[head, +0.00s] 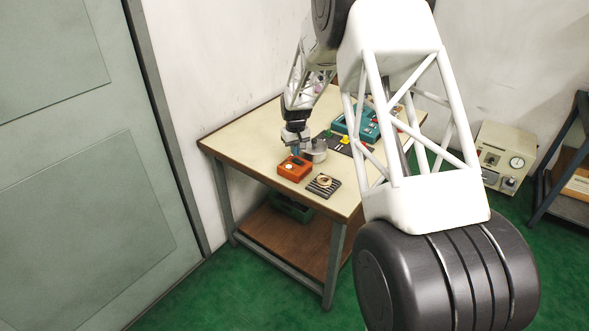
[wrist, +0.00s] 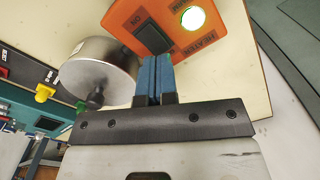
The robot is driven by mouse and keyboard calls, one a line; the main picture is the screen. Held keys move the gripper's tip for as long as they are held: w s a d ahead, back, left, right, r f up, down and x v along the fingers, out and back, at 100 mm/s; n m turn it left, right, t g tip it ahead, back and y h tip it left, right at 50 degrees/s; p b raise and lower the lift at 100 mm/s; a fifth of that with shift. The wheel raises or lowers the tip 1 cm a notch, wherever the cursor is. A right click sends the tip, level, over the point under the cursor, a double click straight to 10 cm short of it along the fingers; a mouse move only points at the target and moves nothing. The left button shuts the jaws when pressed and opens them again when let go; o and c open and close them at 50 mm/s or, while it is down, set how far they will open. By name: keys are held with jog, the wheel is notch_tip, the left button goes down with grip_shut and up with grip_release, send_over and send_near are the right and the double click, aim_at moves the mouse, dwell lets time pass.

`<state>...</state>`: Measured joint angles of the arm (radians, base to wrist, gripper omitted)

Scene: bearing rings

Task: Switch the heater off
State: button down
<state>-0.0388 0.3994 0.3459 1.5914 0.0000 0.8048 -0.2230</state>
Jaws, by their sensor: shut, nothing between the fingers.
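The heater (head: 295,167) is an orange box near the front left of the table. In the wrist view the heater (wrist: 178,42) carries printed lettering, including "ON". A round lamp (wrist: 193,18) on it glows white with a green rim. A dark switch (wrist: 152,37) is on its top, partly behind my fingertips. My gripper (wrist: 154,58) has blue fingers pressed together with nothing between them. The tips are right at the switch; I cannot tell whether they touch it. In the head view my gripper (head: 297,153) points down at the heater's back edge.
A silver metal cylinder (wrist: 98,70) with a dark knob stands close beside my fingers. A ring on a dark ribbed block (head: 323,186) lies right of the heater. A teal device (head: 356,123) is farther back. Bare tabletop (head: 240,138) lies left.

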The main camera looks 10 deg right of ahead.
jog(key=shift+f, duration=1.35)
dwell(1.7)
jog(key=shift+r, duration=0.1)
jog(key=shift+r, duration=3.45)
